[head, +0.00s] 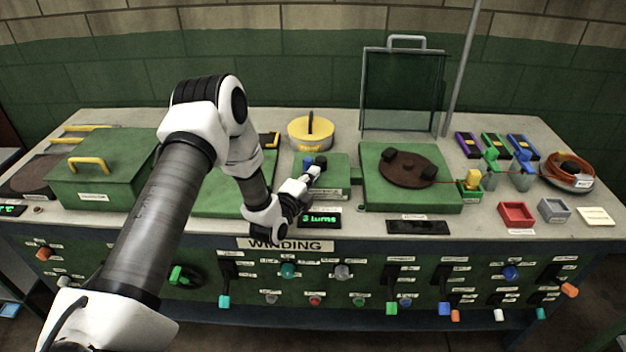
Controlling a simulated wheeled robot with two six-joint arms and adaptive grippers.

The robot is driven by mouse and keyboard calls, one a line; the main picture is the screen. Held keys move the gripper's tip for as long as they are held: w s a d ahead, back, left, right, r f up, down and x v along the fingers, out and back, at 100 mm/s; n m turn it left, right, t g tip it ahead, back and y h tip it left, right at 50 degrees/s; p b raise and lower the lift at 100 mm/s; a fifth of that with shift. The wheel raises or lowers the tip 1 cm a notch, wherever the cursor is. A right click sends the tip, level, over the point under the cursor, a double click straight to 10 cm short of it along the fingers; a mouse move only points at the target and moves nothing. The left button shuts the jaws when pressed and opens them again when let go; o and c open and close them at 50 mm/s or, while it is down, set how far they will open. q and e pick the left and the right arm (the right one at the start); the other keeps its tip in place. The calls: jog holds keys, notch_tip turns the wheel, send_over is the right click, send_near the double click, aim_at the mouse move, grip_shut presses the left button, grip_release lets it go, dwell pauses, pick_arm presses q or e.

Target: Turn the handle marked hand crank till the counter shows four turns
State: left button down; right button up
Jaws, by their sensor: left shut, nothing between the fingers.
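The counter (320,219) is a small black display on the table edge, and its green text reads "3 turns". Behind it stands a green box (338,177) with a dark knob (321,161) and a blue part on top, which looks like the hand crank; its label is too small to read. My left gripper (314,173) is shut and empty, its tips at the front of the knob. I cannot tell whether they touch it. The gripper and wrist hide part of the box. My right gripper is not in view.
A green base with a brown disc (408,165) stands to the right, a yellow round container (311,131) behind, and a green lidded box (101,167) at the left. A red tray (517,214) sits at the right. Several knobs and levers line the front panel.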

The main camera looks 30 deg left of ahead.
aim_at(305, 167)
pick_arm(q)
jog(key=a+h, duration=0.1)
jog(key=m+h+p, duration=0.1)
jog(key=s+a+m+h, duration=0.1)
jog(key=shift+s+a+r+h, duration=0.1)
jog(key=shift+a+r+h, duration=0.25)
jog(key=shift+h, duration=0.05)
jog(key=shift+a+f+m+h, duration=0.15)
jog(key=shift+a+m+h, duration=0.15)
jog(key=shift+m+h, duration=0.15)
jog(key=shift+w+a+f, duration=0.2)
jog(key=shift+w+a, duration=0.1)
jog(key=shift+a, duration=0.25)
jog(key=shift+a+p, duration=0.3)
jog(key=shift+a, duration=0.35)
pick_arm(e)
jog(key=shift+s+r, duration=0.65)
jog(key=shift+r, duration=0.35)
pick_arm(q)
jog(key=shift+w, duration=0.1)
